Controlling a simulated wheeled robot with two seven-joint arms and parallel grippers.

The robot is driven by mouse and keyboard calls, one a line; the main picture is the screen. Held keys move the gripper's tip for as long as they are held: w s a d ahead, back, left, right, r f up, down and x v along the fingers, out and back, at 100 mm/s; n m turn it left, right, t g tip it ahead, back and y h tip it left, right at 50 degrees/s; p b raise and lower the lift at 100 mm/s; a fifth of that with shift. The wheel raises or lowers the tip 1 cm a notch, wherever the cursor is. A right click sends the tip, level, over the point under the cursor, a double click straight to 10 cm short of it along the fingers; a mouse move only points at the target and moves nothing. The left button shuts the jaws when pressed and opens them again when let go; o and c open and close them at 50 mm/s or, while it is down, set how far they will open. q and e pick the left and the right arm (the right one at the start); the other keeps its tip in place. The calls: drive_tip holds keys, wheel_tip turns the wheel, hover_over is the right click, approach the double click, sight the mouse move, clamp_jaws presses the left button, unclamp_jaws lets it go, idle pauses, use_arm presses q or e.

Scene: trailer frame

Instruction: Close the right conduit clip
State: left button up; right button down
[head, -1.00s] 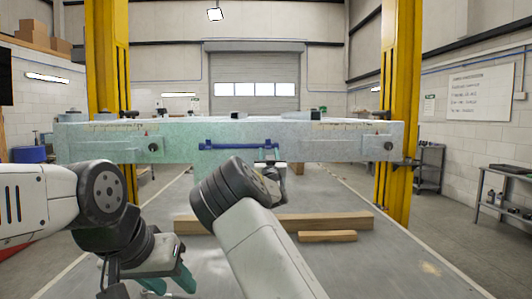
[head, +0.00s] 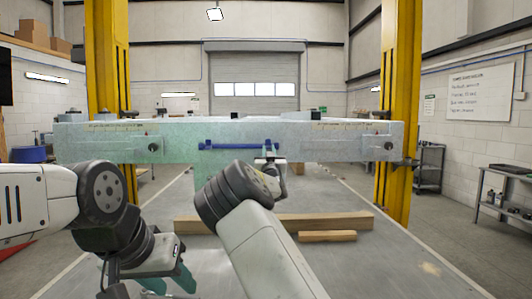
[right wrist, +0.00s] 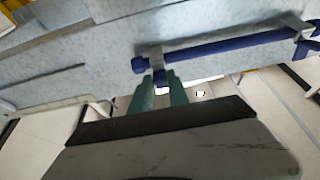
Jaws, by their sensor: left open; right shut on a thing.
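A blue conduit (head: 238,146) runs level along the front face of the pale grey-green frame beam (head: 330,142). In the right wrist view the conduit (right wrist: 230,43) passes through two grey clips. The right conduit clip (right wrist: 155,57) is the one at my right gripper, with a small blue piece hanging below it. My right gripper (right wrist: 161,80) has its green fingers close together on that blue piece, just under the conduit. In the head view, my right arm partly hides this gripper (head: 268,158). My left gripper (head: 170,281) is open and empty, low at the left, away from the beam.
Wooden blocks (head: 310,221) lie on the grey table (head: 360,262) below the beam. Yellow posts (head: 396,100) stand on both sides. A cart with items (head: 497,190) stands at the far right. The table's right part is clear.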

drive_tip(key=shift+s+r+g, duration=0.1)
drive_tip(key=shift+r+g, duration=0.4)
drive_tip(key=shift+g, duration=0.35)
drive_tip(key=shift+s+r+g, duration=0.1)
drive_tip(key=shift+r+g, duration=0.4)
drive_tip(key=shift+g, duration=0.35)
drive_tip(key=shift+w+r+g, duration=0.1)
drive_tip(key=shift+r+g, duration=0.25)
drive_tip(key=shift+g, duration=0.5)
drive_tip(key=shift+w+r+g, duration=0.1)
drive_tip(key=shift+r+g, duration=0.2)
drive_tip(key=shift+g, duration=0.55)
drive_tip(key=c, duration=1.3)
unclamp_jaws()
drive_tip(key=shift+o, duration=0.2)
approach(268, 144)
drive_tip(key=shift+v, duration=0.8)
drive_tip(key=shift+r, duration=0.15)
